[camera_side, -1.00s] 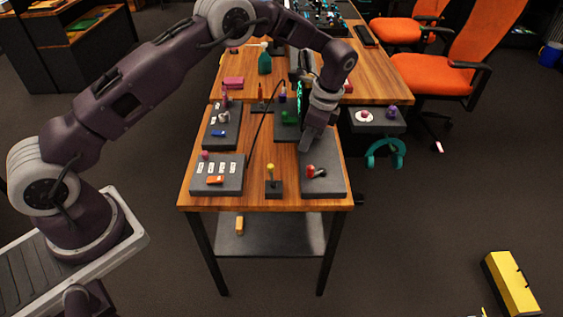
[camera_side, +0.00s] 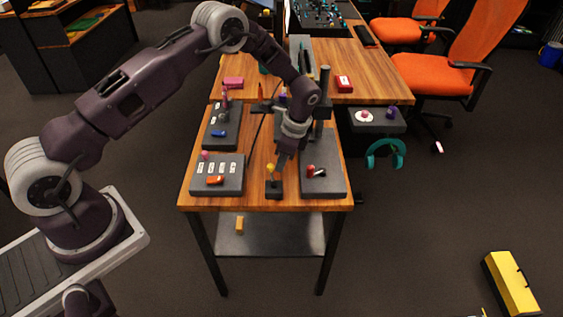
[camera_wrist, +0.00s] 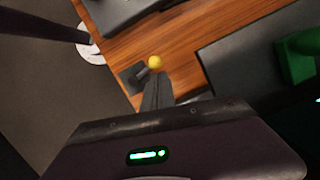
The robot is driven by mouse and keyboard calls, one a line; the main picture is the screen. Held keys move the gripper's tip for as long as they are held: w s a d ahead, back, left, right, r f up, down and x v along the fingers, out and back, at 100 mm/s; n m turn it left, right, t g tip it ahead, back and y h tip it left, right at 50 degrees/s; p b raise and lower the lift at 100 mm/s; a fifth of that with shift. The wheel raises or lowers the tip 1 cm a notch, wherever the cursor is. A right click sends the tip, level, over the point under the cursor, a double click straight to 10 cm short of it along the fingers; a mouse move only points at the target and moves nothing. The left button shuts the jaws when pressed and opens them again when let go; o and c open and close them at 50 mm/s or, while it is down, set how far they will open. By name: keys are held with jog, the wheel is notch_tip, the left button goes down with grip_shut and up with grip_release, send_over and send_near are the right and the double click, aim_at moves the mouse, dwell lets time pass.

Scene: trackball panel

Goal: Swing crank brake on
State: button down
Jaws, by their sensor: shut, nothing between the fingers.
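No label in view tells which part is the crank brake. A small lever with a yellow ball knob (camera_side: 271,168) stands on a dark base (camera_side: 273,189) at the table's front edge. The yellow knob also shows in the wrist view (camera_wrist: 155,62), just beyond my fingertips. My gripper (camera_side: 281,163) is shut and empty, pointing down close beside the knob, on its right in the side view. Whether they touch I cannot tell. A red-ended part with a dark arm (camera_side: 311,170) sits on the right grey panel (camera_side: 322,186).
A grey panel (camera_side: 232,188) with white tags and an orange piece lies left of the lever. Another panel (camera_side: 232,133) with a blue piece is behind it. A dark post (camera_side: 323,90) rises behind my gripper. A green block (camera_wrist: 298,62) is at the right in the wrist view.

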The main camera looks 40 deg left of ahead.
aim_at(268, 166)
jog(key=shift+s+a+n, duration=0.1)
jog(key=shift+a+n, duration=0.15)
jog(key=shift+n, duration=0.45)
jog(key=shift+s+a+n+g, duration=0.15)
jog(key=shift+a+n+g, duration=0.2)
jog(key=shift+n, duration=0.45)
jog(key=n, duration=0.1)
jog(key=s+a+n+h, duration=0.1)
jog(key=n, duration=0.1)
jog(key=shift+n, duration=0.3)
jog(key=n, duration=0.1)
jog(key=s+n, duration=0.1)
jog(key=shift+a+n+g+h, duration=0.35)
jog(key=shift+n+h, duration=0.05)
jog(key=s+n, duration=0.1)
jog(key=n, duration=0.1)
jog(key=n+h, duration=0.1)
jog(key=n, duration=0.1)
jog(key=shift+s+a, duration=0.2)
jog(key=shift+s, duration=0.2)
jog(key=shift+w+d, duration=0.1)
jog(key=shift+w+d, duration=0.2)
jog(key=shift+d, duration=0.5)
